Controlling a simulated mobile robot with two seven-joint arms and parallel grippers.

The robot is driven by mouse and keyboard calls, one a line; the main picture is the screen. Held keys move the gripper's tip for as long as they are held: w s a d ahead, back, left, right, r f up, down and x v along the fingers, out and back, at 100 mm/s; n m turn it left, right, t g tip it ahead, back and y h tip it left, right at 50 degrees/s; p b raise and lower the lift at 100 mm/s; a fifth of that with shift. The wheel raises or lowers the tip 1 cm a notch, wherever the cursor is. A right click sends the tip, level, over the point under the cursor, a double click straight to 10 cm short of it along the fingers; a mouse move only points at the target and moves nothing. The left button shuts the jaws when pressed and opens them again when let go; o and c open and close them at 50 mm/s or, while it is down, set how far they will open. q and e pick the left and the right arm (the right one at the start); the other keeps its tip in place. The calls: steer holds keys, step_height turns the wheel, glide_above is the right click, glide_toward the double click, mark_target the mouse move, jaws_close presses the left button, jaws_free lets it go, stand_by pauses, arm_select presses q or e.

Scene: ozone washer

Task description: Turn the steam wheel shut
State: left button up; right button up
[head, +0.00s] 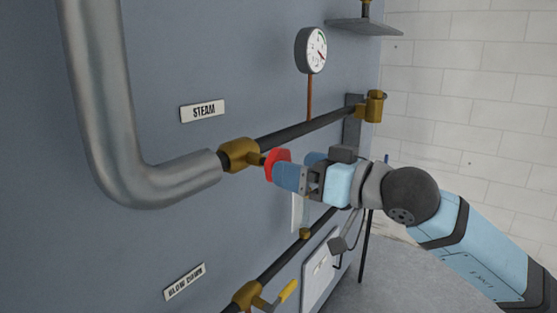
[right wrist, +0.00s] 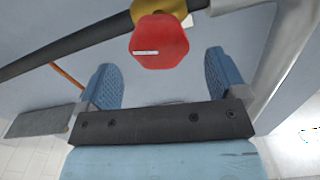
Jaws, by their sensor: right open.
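The steam wheel (head: 277,163) is a red handle on a brass valve (head: 238,155) in the dark pipe, below the STEAM label (head: 203,111). In the right wrist view the red wheel (right wrist: 159,42) shows as a rounded hexagon with a small white tag, with the brass valve body (right wrist: 160,10) behind it. My right gripper (head: 290,170) is at the wheel in the head view and overlaps part of it. In the right wrist view its two blue fingers (right wrist: 161,82) are spread wide, with the wheel ahead between their lines. I cannot tell whether a finger touches it. My left gripper is not in view.
A thick grey pipe (head: 105,110) bends into the valve from the left. A pressure gauge (head: 311,49) stands above the pipe. A lower brass valve with a yellow lever (head: 289,291) sits beside the BLOW DOWN label (head: 184,281). Open floor lies at the lower right.

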steer(key=shift+x, duration=2.35)
steer(key=c, duration=0.9)
